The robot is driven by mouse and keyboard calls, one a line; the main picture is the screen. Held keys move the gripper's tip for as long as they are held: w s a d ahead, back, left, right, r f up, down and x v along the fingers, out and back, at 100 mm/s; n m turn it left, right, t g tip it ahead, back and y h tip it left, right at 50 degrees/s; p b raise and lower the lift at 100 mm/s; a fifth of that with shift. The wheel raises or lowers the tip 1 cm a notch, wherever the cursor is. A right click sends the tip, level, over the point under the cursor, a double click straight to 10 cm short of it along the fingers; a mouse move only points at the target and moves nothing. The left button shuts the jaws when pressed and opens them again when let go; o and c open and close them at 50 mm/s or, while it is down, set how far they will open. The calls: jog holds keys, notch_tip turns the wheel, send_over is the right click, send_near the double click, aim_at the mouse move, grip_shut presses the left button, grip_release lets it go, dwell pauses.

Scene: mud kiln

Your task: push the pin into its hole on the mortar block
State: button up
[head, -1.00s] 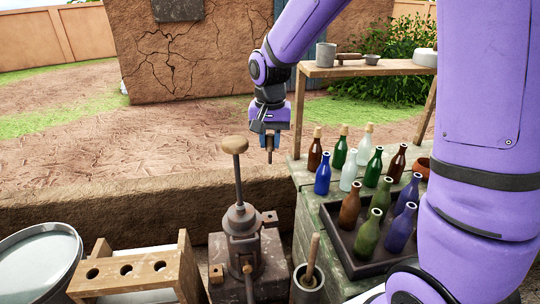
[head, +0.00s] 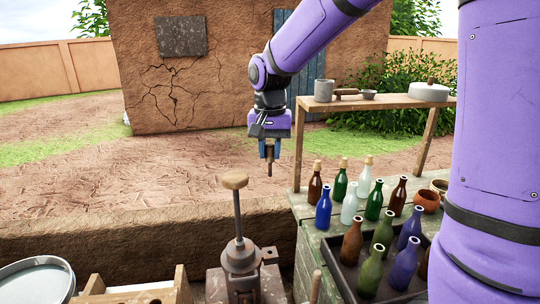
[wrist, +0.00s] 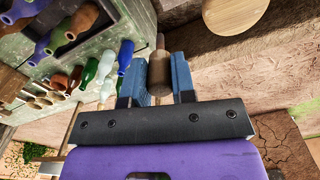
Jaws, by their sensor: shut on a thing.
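My gripper (head: 269,152) hangs over the yard beyond the low mud wall, fingers pointing down. It is shut on a brownish pin (head: 270,168), whose narrow tip points down. In the wrist view the pin (wrist: 160,70) sits between the two blue fingers (wrist: 158,85). A dark metal press-like device (head: 240,257) with an upright rod and round wooden knob (head: 234,179) stands lower left of the gripper; a small lug (head: 270,255) juts from its right side. This may be the mortar block, but I cannot be sure. No hole is visible on it. The pin is well apart from it.
Bottles in a dark tray (head: 345,282) and beside it cover the green bench (head: 311,240) at right. A wooden shelf (head: 400,102) stands behind. A wooden rack (head: 180,285) and metal tub (head: 40,282) are lower left. Air around the gripper is clear.

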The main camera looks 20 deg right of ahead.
jog(key=shift+r, duration=1.25)
